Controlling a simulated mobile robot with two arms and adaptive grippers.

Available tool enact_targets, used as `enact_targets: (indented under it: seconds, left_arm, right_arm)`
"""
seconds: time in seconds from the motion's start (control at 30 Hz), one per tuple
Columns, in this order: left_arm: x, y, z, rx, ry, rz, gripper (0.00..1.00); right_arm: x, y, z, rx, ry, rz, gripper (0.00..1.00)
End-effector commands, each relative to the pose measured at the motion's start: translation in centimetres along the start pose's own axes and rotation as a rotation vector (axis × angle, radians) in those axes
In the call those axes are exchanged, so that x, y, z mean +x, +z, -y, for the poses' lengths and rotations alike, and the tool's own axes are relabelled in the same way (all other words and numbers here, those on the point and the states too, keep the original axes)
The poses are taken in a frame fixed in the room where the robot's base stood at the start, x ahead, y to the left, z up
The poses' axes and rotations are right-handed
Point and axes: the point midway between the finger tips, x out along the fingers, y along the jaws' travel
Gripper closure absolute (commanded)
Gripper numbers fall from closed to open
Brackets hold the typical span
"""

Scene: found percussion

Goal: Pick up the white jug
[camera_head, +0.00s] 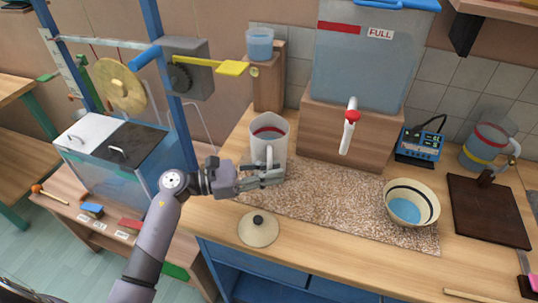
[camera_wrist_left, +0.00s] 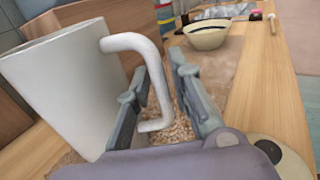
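The white jug (camera_head: 281,137) stands upright at the left end of the speckled mat, with a red band visible inside its mouth. Its handle faces the front in the head view. My left gripper (camera_head: 270,174) is at the handle, low beside the jug. In the left wrist view the jug (camera_wrist_left: 62,90) fills the left side. Its handle (camera_wrist_left: 152,62) passes between the two fingers of my left gripper (camera_wrist_left: 160,75). One finger is between handle and body, the other outside. A gap shows between the fingers, so they look open. My right gripper is not in view.
The speckled mat (camera_head: 325,205) also holds a cream bowl (camera_head: 424,201) at its right end. A round lid (camera_head: 258,229) lies in front of the jug. A water tank (camera_head: 360,65) with a red-handled tap (camera_head: 350,122) stands behind. A wooden block (camera_head: 268,88) is behind the jug.

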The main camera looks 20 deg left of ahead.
Motion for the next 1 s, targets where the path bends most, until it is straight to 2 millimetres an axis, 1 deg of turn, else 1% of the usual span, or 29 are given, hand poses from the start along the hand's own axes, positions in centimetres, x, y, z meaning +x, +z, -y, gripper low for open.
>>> enact_targets:
  seconds: [0.03, 0.27, 0.7, 1.0]
  left_arm:
    - [0.0, 0.0, 0.0, 0.000, 0.000, 0.000, 0.84]
    - [0.0, 0.0, 0.0, 0.000, 0.000, 0.000, 1.00]
    - [-0.1, 0.0, 0.0, 0.000, 0.000, 0.000, 1.00]
    - [-0.1, 0.0, 0.0, 0.000, 0.000, 0.000, 1.00]
  right_arm:
    - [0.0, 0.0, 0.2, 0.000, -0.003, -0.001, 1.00]
    - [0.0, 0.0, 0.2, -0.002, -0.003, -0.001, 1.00]
    - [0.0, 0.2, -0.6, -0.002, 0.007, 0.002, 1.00]
    - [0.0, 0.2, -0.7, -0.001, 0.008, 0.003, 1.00]
